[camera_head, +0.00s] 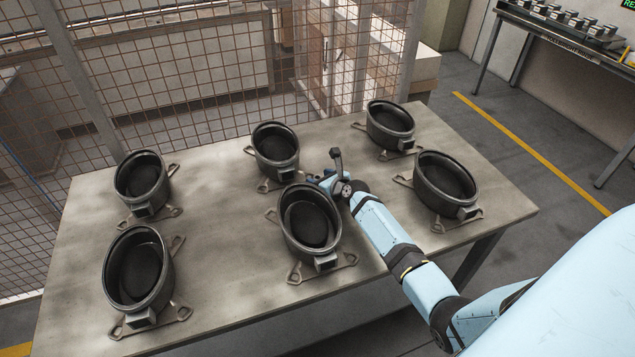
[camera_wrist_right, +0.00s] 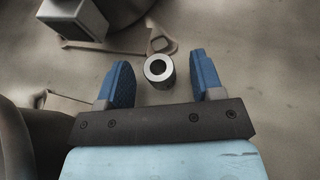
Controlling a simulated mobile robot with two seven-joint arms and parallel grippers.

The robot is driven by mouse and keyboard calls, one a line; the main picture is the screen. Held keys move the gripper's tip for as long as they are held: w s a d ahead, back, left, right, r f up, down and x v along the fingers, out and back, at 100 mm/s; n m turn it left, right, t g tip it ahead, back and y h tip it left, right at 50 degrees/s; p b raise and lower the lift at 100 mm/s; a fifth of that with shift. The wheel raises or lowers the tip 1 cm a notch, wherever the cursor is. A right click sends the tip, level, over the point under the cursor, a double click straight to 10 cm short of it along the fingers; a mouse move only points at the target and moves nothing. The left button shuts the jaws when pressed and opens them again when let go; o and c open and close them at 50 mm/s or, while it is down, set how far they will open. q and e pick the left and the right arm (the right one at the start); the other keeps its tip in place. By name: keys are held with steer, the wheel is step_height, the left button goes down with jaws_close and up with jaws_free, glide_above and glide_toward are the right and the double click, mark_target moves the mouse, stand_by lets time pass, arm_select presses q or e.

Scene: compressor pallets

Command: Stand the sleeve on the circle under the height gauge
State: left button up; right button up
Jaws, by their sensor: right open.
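The sleeve (camera_wrist_right: 159,69) is a short grey metal ring with a dark bore, standing upright on the table in the right wrist view. My right gripper (camera_wrist_right: 160,62) is open, with one blue finger on each side of the sleeve and a visible gap to both. In the head view my right gripper (camera_head: 322,179) is low over the middle of the table, among the dark housings; I cannot make out the sleeve there. I see neither the height gauge nor its circle in these frames. My left gripper is out of view.
Several dark oval compressor housings on bracket feet stand on the table (camera_head: 215,215). The front middle one (camera_head: 308,222) and the right one (camera_head: 446,180) flank my right forearm. A wire mesh fence (camera_head: 180,70) runs behind. Another bench (camera_head: 560,45) stands at the far right.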

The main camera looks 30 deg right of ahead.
steer(key=shift+r, duration=0.1)
jaws_close()
